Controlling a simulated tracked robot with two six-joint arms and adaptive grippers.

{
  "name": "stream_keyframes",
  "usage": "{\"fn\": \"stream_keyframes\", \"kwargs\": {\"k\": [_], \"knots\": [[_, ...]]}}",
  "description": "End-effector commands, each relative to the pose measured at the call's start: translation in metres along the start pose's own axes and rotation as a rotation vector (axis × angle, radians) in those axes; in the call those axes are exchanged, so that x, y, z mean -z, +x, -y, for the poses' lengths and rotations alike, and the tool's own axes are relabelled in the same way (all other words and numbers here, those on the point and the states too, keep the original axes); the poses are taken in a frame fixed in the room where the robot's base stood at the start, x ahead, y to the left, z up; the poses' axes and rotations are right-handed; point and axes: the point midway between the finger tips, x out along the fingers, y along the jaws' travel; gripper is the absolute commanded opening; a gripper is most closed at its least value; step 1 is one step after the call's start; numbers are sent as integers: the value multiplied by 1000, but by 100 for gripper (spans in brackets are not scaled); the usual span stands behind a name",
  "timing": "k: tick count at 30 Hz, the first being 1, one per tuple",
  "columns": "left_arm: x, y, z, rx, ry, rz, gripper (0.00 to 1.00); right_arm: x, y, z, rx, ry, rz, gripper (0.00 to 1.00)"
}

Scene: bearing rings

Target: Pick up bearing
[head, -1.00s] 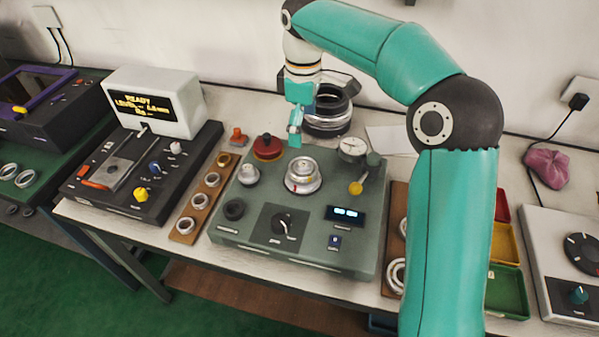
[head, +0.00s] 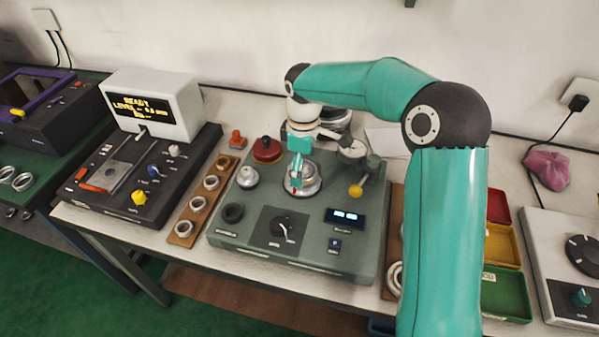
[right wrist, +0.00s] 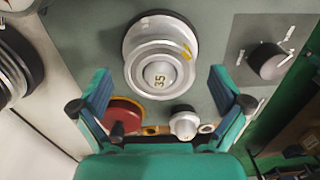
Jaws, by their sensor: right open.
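A silver bearing ring (right wrist: 137,66) with a yellow mark sits around a central post marked 35 on the grey-green tester. In the head view the bearing (head: 312,181) is partly hidden behind my right gripper (head: 296,187). In the right wrist view my right gripper (right wrist: 160,98) is open and empty, its two fingers wide apart, with the bearing ahead of the gap between them. Contact with the ring does not show. My left gripper is not in view.
A dial gauge (head: 352,149) stands behind and right of the bearing. A red knob (head: 267,149) and a silver knob (head: 247,177) stand to its left. A wooden rack (head: 187,228) holds several rings. Coloured bins (head: 506,292) stand at the right.

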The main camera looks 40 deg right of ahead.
Motion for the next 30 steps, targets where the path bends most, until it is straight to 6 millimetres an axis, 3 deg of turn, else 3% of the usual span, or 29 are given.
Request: {"fn": "stream_keyframes", "kwargs": {"k": [5,19,30], "knots": [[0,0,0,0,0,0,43,0,0,0,0,0,0,100],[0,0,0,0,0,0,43,0,0,0,0,0,0,22],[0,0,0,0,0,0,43,1,-5,0,-3,0,-3,22]]}}
